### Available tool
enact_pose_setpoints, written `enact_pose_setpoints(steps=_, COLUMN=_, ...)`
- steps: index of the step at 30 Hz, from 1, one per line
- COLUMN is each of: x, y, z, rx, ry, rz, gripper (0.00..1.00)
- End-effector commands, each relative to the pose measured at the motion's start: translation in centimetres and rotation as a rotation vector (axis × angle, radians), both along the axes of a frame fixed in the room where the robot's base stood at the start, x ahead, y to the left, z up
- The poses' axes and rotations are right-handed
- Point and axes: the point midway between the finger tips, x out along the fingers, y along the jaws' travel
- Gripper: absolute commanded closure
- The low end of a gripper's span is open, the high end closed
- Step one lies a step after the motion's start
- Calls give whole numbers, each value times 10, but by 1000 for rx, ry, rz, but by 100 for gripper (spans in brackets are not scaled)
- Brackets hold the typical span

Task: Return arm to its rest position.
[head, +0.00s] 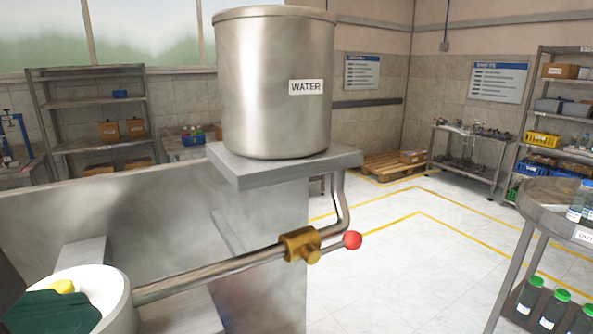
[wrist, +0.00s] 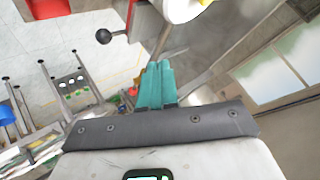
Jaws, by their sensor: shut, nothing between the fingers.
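My gripper (wrist: 155,80) shows in the wrist view, its teal fingers together with nothing between them. A white round part with a bit of yellow (wrist: 182,8) also shows at the top of the wrist view.
A steel tank labelled WATER (head: 270,90) stands on a grey shelf (head: 285,168). Below it run a pipe and brass valve (head: 300,245) with a red knob (head: 352,240). A round-topped cart (head: 535,215) with green-capped bottles is at right. The floor between is clear.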

Motion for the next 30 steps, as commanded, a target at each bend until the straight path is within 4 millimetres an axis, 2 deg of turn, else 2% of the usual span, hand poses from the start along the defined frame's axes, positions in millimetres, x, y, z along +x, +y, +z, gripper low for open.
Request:
enact_pose_setpoints(steps=8, x=61, y=-38, z=-47, rx=-128, ry=-64, rz=-12, gripper=100)
enact_pose_setpoints(steps=14, x=121, y=-100, z=-111, rx=-303, ry=-75, rz=8, gripper=100)
enact_pose_setpoints(steps=18, x=150, y=-154, z=-164, rx=-426, ry=-35, rz=44, gripper=100)
enact_pose_setpoints(steps=21, x=162, y=-198, z=-206, rx=-504, ry=18, rz=76, gripper=100)
enact_pose_setpoints(steps=24, x=164, y=-243, z=-250, rx=-571, ry=90, rz=117, gripper=100)
enact_pose_setpoints(steps=26, x=161, y=-271, z=-277, rx=-600, ry=141, rz=143, gripper=100)
enact_pose_setpoints(steps=30, x=136, y=-332, z=-342, rx=-640, ry=278, rz=214, gripper=100)
